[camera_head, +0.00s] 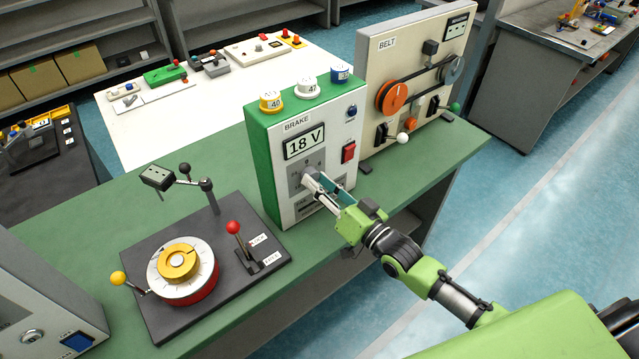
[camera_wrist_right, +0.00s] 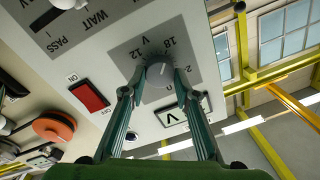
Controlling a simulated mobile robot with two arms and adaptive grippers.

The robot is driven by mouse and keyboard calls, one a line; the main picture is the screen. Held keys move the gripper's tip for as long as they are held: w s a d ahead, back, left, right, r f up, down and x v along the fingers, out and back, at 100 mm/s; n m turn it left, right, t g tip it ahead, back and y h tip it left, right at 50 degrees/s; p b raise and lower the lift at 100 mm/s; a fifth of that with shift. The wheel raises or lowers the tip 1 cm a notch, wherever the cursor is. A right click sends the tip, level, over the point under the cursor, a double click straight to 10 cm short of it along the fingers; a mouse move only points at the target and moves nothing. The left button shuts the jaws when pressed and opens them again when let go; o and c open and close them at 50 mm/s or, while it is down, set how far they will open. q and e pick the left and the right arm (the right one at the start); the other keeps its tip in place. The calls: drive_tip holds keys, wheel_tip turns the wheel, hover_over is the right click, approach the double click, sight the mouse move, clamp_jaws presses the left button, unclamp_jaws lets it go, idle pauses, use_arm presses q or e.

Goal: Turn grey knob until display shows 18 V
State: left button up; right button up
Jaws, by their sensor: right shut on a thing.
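The green and white brake box (camera_head: 262,150) stands on the green bench. Its display (camera_head: 304,141) reads 18 V. Below the display is the grey knob on a grey dial plate, mostly hidden by my gripper in the head view. In the right wrist view the grey knob (camera_wrist_right: 159,76) sits between my fingertips, beside dial marks 12, 18 and part of another number. My right gripper (camera_head: 312,180) is shut on the knob; it also shows in the right wrist view (camera_wrist_right: 158,82). My left gripper is not in view.
A red switch (camera_head: 348,152) is right of the knob. The belt panel (camera_head: 372,70) stands behind to the right. A dark plate with a round dial (camera_head: 182,268) and a red-knobbed lever (camera_head: 234,228) lies left of the box.

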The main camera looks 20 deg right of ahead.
drive_tip(key=shift+f+m, duration=0.1)
drive_tip(key=shift+m, duration=0.4)
drive_tip(key=o, duration=1.1)
drive_tip(key=v, duration=1.2)
